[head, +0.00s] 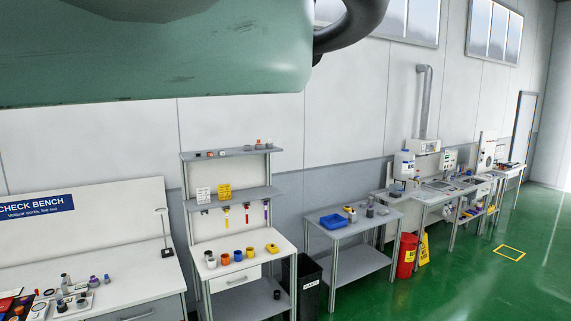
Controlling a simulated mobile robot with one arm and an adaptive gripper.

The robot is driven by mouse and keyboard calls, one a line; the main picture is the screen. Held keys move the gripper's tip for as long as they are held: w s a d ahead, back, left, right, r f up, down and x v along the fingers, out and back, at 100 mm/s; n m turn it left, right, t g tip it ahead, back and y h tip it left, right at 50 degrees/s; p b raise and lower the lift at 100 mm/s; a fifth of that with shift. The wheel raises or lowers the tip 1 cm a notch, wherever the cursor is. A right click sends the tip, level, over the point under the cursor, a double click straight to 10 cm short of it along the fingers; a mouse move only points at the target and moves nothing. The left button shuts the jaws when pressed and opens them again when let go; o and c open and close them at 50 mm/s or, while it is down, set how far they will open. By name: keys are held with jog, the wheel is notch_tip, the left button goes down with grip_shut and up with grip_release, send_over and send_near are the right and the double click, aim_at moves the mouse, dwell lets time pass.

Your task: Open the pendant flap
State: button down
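I cannot make out a pendant or its flap in the head view. My gripper is not in view either, so its relation to the flap cannot be told. The upper left of the view is blocked by something close to the camera, which hides part of the wall behind it.
A check bench (108,255) with small items stands at left. Beside it are a shelved workbench (245,243), a black bin (308,289) and a grey table (346,225) with a blue tray (333,222). A red bin (406,256) and yellow sign (424,249) stand right. Green floor (500,290) is clear.

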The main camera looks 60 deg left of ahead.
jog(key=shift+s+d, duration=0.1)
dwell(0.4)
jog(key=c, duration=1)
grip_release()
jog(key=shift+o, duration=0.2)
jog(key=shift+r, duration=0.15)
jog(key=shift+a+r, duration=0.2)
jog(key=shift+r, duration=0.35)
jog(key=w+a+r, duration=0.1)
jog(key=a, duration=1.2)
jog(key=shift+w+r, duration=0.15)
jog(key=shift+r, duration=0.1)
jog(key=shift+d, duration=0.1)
